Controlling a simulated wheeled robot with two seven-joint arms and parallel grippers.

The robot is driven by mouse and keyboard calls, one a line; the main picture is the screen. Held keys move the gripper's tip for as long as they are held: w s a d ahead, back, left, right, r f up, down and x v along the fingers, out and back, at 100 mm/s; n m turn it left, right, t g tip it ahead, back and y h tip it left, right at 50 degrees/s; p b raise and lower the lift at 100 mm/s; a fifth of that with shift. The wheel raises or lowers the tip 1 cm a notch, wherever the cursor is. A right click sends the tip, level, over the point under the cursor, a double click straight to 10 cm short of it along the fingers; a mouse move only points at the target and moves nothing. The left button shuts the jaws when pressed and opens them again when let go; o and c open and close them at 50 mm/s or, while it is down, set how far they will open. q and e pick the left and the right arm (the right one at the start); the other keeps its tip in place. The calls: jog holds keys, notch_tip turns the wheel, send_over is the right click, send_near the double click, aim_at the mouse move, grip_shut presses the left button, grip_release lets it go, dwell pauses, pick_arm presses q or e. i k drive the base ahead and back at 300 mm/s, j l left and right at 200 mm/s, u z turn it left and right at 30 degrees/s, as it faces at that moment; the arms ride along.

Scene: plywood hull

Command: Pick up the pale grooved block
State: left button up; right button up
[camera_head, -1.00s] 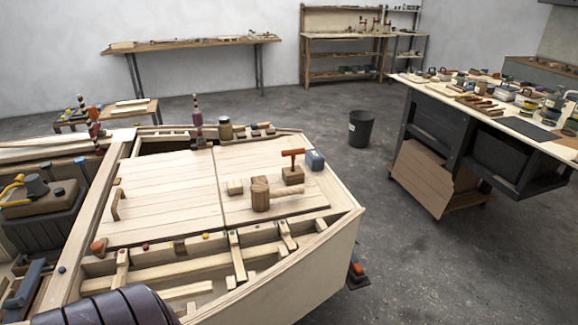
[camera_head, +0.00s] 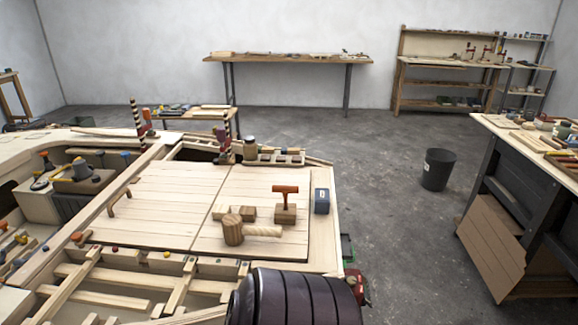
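A small pale block (camera_head: 220,211) lies on the plywood deck (camera_head: 160,205), just behind the wooden mallet (camera_head: 233,229). Neither my left nor my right gripper is in view.
An orange-handled tool (camera_head: 285,192) stands on a brown block (camera_head: 285,214) right of the pale pieces, with a blue box (camera_head: 322,201) beyond. Open framing (camera_head: 120,285) lies in front of the deck. A bin (camera_head: 437,169) and a workbench (camera_head: 540,145) stand at right.

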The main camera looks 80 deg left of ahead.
aim_at(219, 211)
jog(key=i+j+u, duration=0.15)
jog(key=i+u, duration=0.25)
jog(key=i, duration=0.15)
jog(key=i+u, duration=0.4)
jog(key=i, duration=0.15)
jog(key=i+l+u, duration=0.2)
jog(key=i+u, duration=0.2)
jog(key=i, duration=0.15)
jog(key=i+u, duration=0.1)
jog(key=u, duration=0.8)
jog(key=i+l+u, duration=0.1)
jog(key=u, duration=0.35)
jog(key=l+u, duration=0.15)
jog(key=u, duration=0.3)
jog(key=i+l+u, duration=0.1)
jog(key=u, duration=0.3)
